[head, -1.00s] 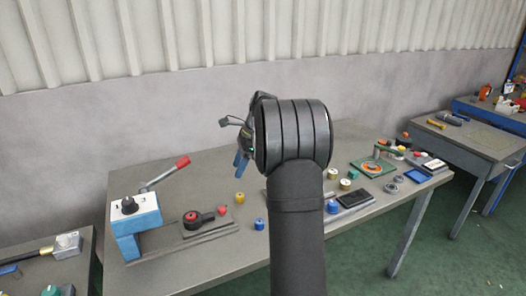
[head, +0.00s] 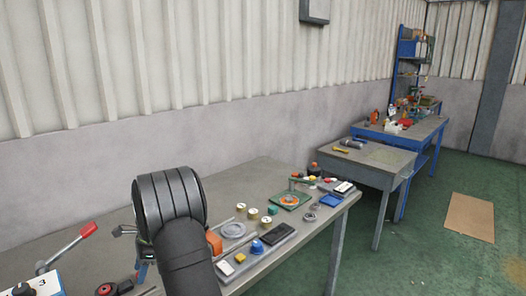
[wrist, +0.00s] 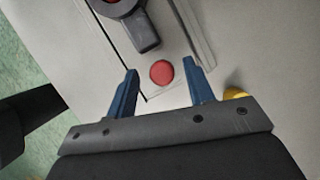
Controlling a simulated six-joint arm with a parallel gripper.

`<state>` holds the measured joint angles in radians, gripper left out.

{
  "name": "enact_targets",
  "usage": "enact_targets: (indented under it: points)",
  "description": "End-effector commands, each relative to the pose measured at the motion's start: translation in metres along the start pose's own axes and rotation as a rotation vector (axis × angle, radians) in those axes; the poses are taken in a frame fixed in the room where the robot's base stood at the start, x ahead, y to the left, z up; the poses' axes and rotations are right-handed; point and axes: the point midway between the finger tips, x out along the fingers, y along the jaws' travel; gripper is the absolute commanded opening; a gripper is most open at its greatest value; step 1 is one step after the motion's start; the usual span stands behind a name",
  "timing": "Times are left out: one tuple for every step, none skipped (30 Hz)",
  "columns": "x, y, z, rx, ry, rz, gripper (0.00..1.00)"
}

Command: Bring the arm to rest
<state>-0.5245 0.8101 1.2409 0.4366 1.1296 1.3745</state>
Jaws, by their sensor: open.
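My gripper (wrist: 160,70) is open in the wrist view, with its two blue fingers apart and nothing held between them. A round red piece (wrist: 161,72) shows in the gap between the fingertips, lying on a plate below. A black lever part (wrist: 140,28) lies just beyond it. In the head view my arm rises at the lower left and its wrist hides part of the bench (head: 75,245). Only a bit of the blue fingers (head: 142,271) shows there, beside the wrist.
A blue-and-white box with a red-tipped lever (head: 88,229) stands at the lower left. Small parts, a green plate (head: 277,203) and a dark tray (head: 278,234) crowd the bench's right side. A grey table (head: 350,158) stands beyond.

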Motion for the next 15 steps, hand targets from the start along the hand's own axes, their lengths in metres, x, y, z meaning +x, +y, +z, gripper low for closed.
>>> enact_targets:
  points:
    - [0.0048, 0.0003, -0.0001, 0.000, 0.000, 0.001, 0.48]
    - [0.0066, 0.0004, -0.0001, 0.000, 0.000, 0.001, 0.48]
    - [0.0071, 0.0007, 0.0019, -0.001, 0.000, 0.001, 0.48]
    - [0.0072, 0.0010, 0.0032, -0.001, 0.000, 0.000, 0.48]
    - [0.0074, 0.0012, 0.0040, 0.000, 0.000, 0.000, 0.48]
    - [0.0076, 0.0013, 0.0047, 0.000, 0.000, 0.000, 0.48]
    - [0.0077, 0.0014, 0.0050, 0.000, 0.000, 0.000, 0.48]
    - [0.0077, 0.0014, 0.0051, 0.000, 0.000, 0.000, 0.48]
    - [0.0076, 0.0014, 0.0051, 0.001, 0.000, 0.000, 0.48]
    - [0.0076, 0.0014, 0.0050, 0.001, 0.000, 0.000, 0.48]
    - [0.0075, 0.0013, 0.0050, 0.001, 0.000, 0.000, 0.48]
    - [0.0075, 0.0013, 0.0050, 0.001, 0.000, 0.000, 0.48]
    - [0.0074, 0.0013, 0.0050, 0.001, 0.000, 0.000, 0.48]
    - [0.0074, 0.0013, 0.0050, 0.001, 0.000, 0.000, 0.48]
    - [0.0072, 0.0012, 0.0049, 0.001, 0.000, 0.000, 0.48]
